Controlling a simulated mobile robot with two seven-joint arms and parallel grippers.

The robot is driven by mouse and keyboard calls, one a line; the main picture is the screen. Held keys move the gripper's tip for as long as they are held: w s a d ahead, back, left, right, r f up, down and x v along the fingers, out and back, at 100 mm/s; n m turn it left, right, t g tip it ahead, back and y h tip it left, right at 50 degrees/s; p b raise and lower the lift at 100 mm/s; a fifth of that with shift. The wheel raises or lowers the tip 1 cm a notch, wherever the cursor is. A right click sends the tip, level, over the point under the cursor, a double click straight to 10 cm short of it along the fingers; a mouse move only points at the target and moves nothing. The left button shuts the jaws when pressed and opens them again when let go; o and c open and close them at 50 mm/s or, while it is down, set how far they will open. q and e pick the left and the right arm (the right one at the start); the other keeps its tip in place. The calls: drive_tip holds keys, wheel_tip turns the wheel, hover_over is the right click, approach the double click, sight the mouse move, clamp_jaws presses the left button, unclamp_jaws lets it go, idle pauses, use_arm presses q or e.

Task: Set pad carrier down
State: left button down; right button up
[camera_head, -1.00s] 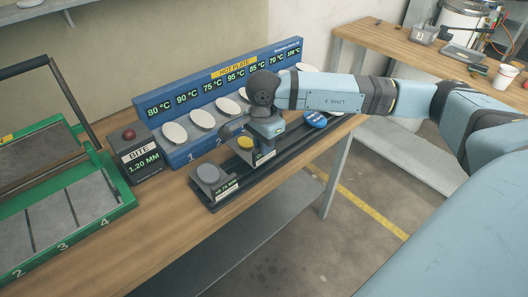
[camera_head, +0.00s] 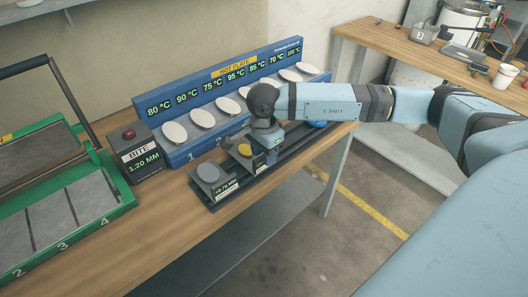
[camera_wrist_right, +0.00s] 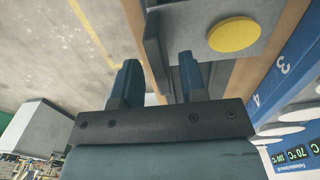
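The pad carrier with the yellow pad (camera_head: 245,150) is at the black rail (camera_head: 298,149) in front of the hot plate, between the grey-pad carrier and my arm. My right gripper (camera_head: 268,143) is at its right side. In the right wrist view, the fingers of the right gripper (camera_wrist_right: 158,80) stand a little apart, with a grey upright part of the carrier between them, and the yellow pad (camera_wrist_right: 233,35) lies beyond to the right. The carrier looks level and low at the rail; its underside is hidden, so contact cannot be told. My left gripper is not in view.
A grey-pad carrier (camera_head: 208,173) stands at the rail's near end. A blue pad (camera_head: 318,124) is partly hidden behind my arm. The blue hot plate (camera_head: 180,155) with several white pads runs behind. A BITE box (camera_head: 138,157) and green press (camera_head: 118,197) are left.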

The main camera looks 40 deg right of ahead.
drive_tip(key=shift+r, duration=0.5)
wheel_tip(320, 180, up, 11)
drive_tip(key=shift+b, duration=0.3)
